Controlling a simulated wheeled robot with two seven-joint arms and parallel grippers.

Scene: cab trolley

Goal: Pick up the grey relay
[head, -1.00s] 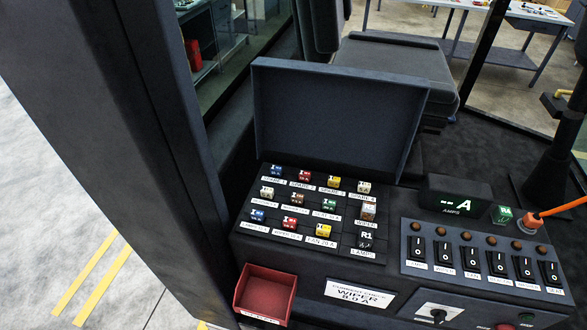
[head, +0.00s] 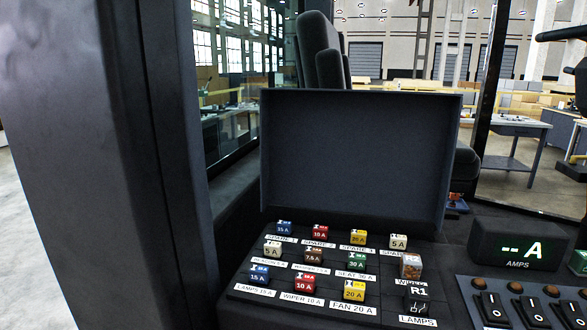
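Two relay-sized blocks sit at the right end of the open fuse panel (head: 262,302). One block (head: 411,265), with a greyish-white top and a brownish front, sits behind a label reading WIPER. In front of it is a dark block marked R1 (head: 419,293), behind a label reading LAMPS. I cannot tell for certain which of them is the grey relay. Both appear seated in the panel. Neither of my grippers is in view.
Several coloured fuses, such as a yellow one (head: 354,290), fill the panel left of the relays. The raised lid (head: 355,160) stands behind them. An AMPS display (head: 517,246) and rocker switches (head: 491,308) lie to the right. A cab pillar (head: 110,150) rises at left.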

